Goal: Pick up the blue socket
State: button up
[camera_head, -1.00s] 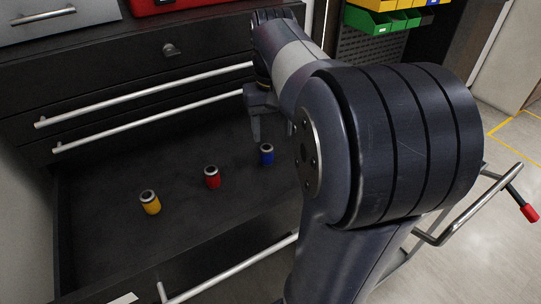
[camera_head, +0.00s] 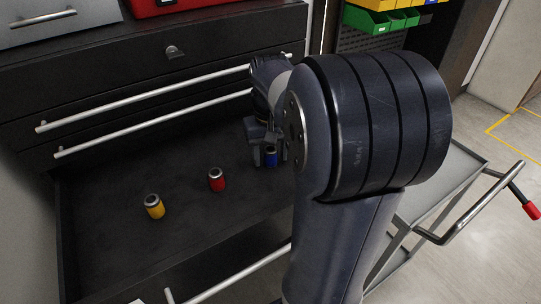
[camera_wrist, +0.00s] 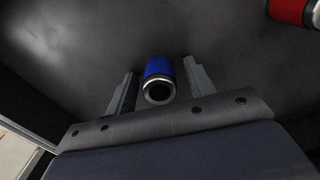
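The blue socket (camera_head: 271,159) stands in the open drawer, at the right of a row of three. My gripper (camera_head: 264,150) is down at it, with fingers beside it. In the wrist view the blue socket (camera_wrist: 158,80) lies between the two fingers of my gripper (camera_wrist: 160,88), with a gap on each side. The gripper is open. My arm covers part of the drawer's right side in the head view.
A red socket (camera_head: 217,179) and a yellow socket (camera_head: 154,206) stand to the left in the same dark drawer (camera_head: 110,245). Closed drawers with long bar handles (camera_head: 150,97) rise behind. A grey cart (camera_head: 455,165) stands at the right.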

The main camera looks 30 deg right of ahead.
jog(key=c, duration=1)
jog(key=shift+o, duration=0.2)
